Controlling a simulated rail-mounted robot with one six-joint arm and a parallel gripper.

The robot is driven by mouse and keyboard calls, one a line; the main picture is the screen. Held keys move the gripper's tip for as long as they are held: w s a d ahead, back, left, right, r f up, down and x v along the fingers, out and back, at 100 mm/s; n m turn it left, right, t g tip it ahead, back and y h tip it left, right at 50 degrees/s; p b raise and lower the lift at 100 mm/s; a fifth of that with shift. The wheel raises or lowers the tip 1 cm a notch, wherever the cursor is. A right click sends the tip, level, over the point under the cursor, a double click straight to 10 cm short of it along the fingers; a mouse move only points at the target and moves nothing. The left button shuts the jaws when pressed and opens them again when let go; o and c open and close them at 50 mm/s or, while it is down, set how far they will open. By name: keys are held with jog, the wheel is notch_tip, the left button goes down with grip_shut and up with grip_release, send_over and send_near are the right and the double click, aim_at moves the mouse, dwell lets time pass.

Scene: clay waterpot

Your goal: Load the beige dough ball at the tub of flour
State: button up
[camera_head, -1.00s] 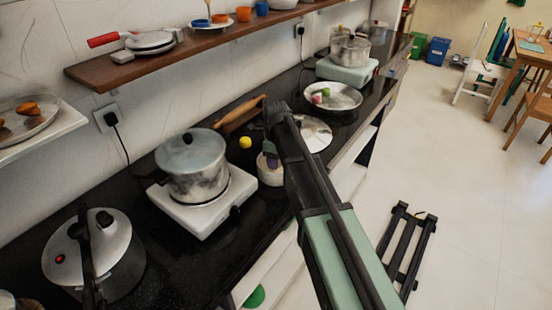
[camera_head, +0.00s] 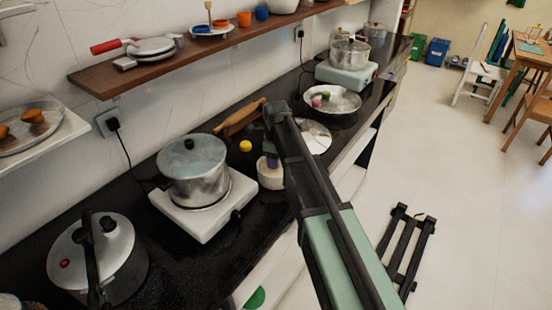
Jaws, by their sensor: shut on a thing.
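A cream round tub (camera_head: 269,178) stands on the black counter, right of the stove with the pot. My gripper (camera_head: 271,152) points down over the tub, with its fingers mostly hidden behind my arm. A small purple thing (camera_head: 272,162) shows between the gripper and the tub, and my gripper appears shut on it. Whether the purple thing touches the tub's contents cannot be told. I cannot make out a beige dough ball or the flour. A yellow ball (camera_head: 245,146) lies on the counter just left of the tub.
A lidded pot (camera_head: 193,172) on a white stove (camera_head: 203,210) stands to the left. A rolling pin (camera_head: 240,118) lies behind the yellow ball. A silver disc (camera_head: 317,137) and a pan (camera_head: 345,102) with small coloured balls lie to the right. A wooden shelf (camera_head: 120,82) runs above.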

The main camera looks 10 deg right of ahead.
jog(key=shift+r+p, duration=2.05)
jog(key=shift+r, duration=0.45)
